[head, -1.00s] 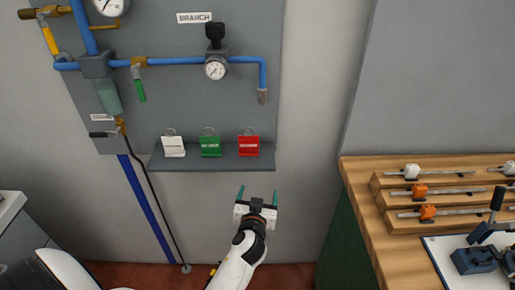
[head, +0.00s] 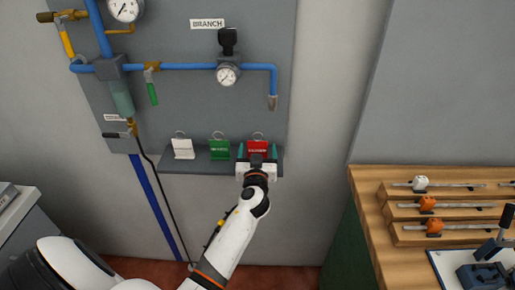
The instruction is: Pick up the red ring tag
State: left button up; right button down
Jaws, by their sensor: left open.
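The red ring tag (head: 257,146) stands at the right end of the small grey wall shelf (head: 200,167), with its ring at the top. My left gripper (head: 257,154) is open in front of it, with one teal fingertip to each side of the tag in the picture. The gripper hides the tag's lower part. I cannot tell whether the fingers touch it or how deep they reach around it. My right gripper is not in view.
A green tag (head: 219,149) and a white tag (head: 183,150) stand to the left on the same shelf. Above are a blue pipe (head: 190,66) and a gauge (head: 227,75). A wooden bench (head: 365,195) with racks stands at right.

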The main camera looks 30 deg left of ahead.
aim_at(257, 149)
pick_arm(q)
jog(key=shift+x, duration=1.6)
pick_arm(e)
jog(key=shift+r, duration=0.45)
pick_arm(q)
jog(key=shift+s, duration=0.1)
jog(key=shift+c, duration=0.3)
jog(key=c, duration=1)
jog(key=shift+r, duration=0.1)
